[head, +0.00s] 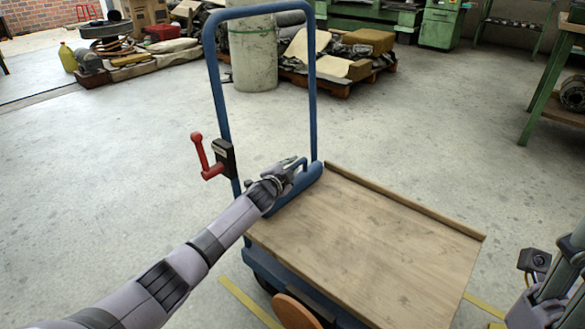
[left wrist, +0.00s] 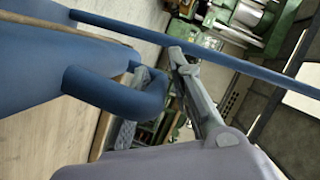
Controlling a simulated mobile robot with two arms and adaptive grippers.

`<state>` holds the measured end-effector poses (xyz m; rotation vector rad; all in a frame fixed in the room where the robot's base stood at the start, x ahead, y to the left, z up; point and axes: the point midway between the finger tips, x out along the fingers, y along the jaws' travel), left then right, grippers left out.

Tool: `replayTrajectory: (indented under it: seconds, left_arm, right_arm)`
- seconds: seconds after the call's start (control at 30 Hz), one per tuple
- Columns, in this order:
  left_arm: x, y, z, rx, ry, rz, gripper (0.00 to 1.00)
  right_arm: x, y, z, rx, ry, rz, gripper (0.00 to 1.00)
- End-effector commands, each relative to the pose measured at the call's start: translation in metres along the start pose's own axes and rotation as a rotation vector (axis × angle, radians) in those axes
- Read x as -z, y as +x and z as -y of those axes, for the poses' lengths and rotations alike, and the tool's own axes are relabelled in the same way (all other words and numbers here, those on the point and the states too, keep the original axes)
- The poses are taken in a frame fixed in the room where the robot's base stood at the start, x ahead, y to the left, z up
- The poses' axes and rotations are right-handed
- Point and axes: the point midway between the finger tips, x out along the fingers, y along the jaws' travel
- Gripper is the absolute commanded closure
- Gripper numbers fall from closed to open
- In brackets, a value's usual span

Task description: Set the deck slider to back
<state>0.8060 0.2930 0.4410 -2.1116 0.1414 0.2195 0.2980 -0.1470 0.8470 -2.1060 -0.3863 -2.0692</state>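The trolley's wooden deck (head: 375,245) lies flat, with a raised wooden lip along its far edge. A blue bar with a looped handle (head: 304,168) sits at the deck's left end, at the foot of the upright frame; I take this to be the slider. My left gripper (head: 290,168) is at this loop. In the left wrist view the curved blue handle (left wrist: 115,90) is close in front, partly hiding one finger. The other finger stands to its right with a visible gap, so the gripper looks open. I cannot tell if it touches.
The blue upright frame (head: 314,90) rises beside the handle. A red crank (head: 203,157) on a black box is fixed to its near post. A grey drum (head: 253,55) and a loaded pallet stand behind.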

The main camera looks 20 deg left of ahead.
Motion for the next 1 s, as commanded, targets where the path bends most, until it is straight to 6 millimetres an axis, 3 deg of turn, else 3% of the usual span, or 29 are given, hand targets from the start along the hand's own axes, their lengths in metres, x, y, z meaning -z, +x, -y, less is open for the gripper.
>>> replayTrajectory:
  seconds: [0.2, 0.63, 1.0]
  left_arm:
    - [0.000, 0.000, 0.001, 0.001, 0.000, 0.000, 0.66]
    - [0.000, -0.005, -0.002, -0.002, 0.000, -0.001, 0.65]
    - [0.000, -0.052, -0.002, -0.002, 0.000, -0.003, 0.65]
  right_arm:
    - [0.000, 0.000, 0.000, 0.000, 0.000, 0.000, 0.60]
    - [-0.001, 0.001, 0.000, -0.001, -0.001, 0.002, 0.60]
    - [0.000, 0.000, 0.000, 0.000, 0.000, 0.001, 0.60]
